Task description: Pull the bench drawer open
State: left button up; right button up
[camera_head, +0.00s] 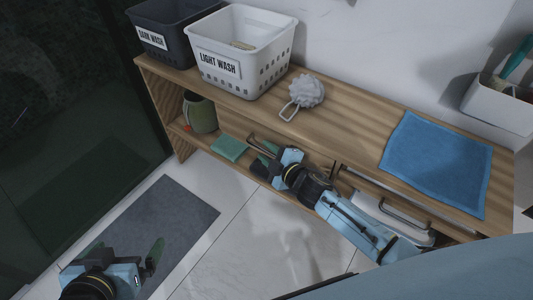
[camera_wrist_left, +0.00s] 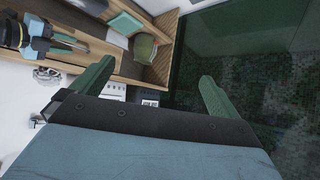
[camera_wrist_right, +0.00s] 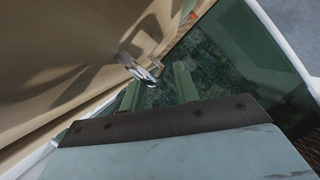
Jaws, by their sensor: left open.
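The wooden bench (camera_head: 345,110) has a metal bar handle (camera_head: 262,142) on its front, left of the middle. A second bar handle (camera_head: 404,214) is on the right part. My right gripper (camera_head: 262,158) is at the left handle, its fingers pointing left. My left gripper (camera_head: 124,250) is open and empty above the floor at lower left.
A dark basket (camera_head: 165,45), a white basket (camera_head: 265,65), a loofah (camera_head: 306,91) and a blue towel (camera_head: 436,160) are on the bench top. A green container (camera_head: 200,112) and folded green cloth (camera_head: 229,148) are on the lower shelf. A grey mat (camera_head: 165,225) lies on the floor.

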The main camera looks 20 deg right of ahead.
jog(key=shift+w+a+f, duration=0.1)
jog(key=shift+w, duration=0.2)
grip_shut()
